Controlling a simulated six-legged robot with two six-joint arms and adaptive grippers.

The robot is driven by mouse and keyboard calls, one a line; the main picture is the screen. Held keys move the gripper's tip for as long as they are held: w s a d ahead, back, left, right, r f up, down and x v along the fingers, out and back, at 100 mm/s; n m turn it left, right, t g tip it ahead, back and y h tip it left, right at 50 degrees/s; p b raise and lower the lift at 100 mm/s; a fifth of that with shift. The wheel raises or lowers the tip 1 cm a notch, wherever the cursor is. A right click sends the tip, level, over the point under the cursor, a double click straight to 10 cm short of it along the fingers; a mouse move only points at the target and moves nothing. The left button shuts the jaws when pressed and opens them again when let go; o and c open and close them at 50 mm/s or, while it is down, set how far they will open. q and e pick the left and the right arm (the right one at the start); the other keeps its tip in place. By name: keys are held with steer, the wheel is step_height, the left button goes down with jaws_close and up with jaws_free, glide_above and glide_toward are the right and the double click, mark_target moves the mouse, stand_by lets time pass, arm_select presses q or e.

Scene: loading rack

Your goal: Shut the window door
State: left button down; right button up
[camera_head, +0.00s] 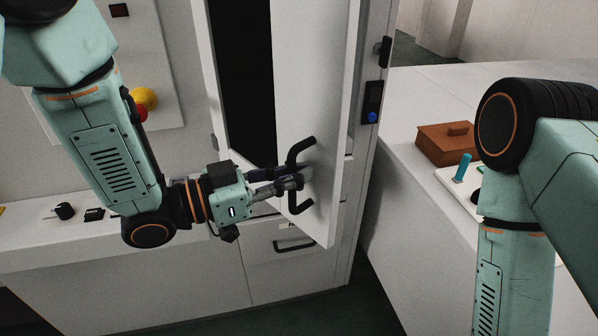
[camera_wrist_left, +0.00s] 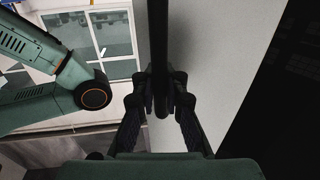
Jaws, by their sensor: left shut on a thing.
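The window door (camera_head: 312,70) is a white panel that stands ajar, with a dark opening (camera_head: 243,75) showing to its left. A black bar handle (camera_head: 301,150) is fixed to the door's face. My left gripper (camera_head: 297,178) is shut on the handle. In the left wrist view the two fingers (camera_wrist_left: 160,100) close on the dark handle bar (camera_wrist_left: 159,45), with the pale door panel (camera_wrist_left: 215,60) behind it. My right arm shows at the right of the head view, but its gripper is out of view.
A drawer with a black handle (camera_head: 294,244) is below the door. A latch box with a blue button (camera_head: 372,103) is on the frame to the right. A white counter (camera_head: 420,92) at the right holds a brown box (camera_head: 447,146). A yellow and red knob (camera_head: 144,98) is on the left panel.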

arm_select(q)
steer(key=shift+a+r, duration=0.1)
steer(key=shift+a, duration=0.05)
steer(key=c, duration=1.6)
jaws_free()
steer(key=shift+s+a, duration=0.1)
steer(key=shift+a, duration=0.05)
steer(key=shift+c, duration=0.2)
steer(key=shift+o, duration=1.2)
steer(key=shift+d, duration=0.2)
steer(key=v, duration=1.2)
